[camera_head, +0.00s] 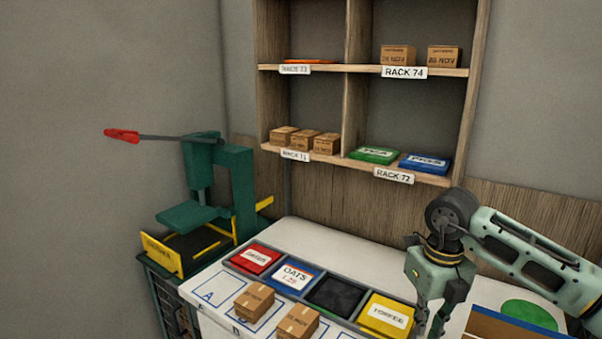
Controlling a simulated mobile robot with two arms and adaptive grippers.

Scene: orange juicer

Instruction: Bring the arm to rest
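My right arm comes in from the right edge. Its gripper (428,318) points down over the white counter, just right of the yellow toffee packet (385,315). Its fingertips are near the bottom edge of the picture, and their gap does not show clearly. I see nothing held in it. My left gripper is not in view.
The white counter (340,245) holds a tray with a red packet (255,259), an oats packet (293,277) and a black compartment (336,295). Two cartons (254,301) (298,322) sit in front. A green press (232,185) with a red-handled lever stands left. Shelves (365,70) rise behind.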

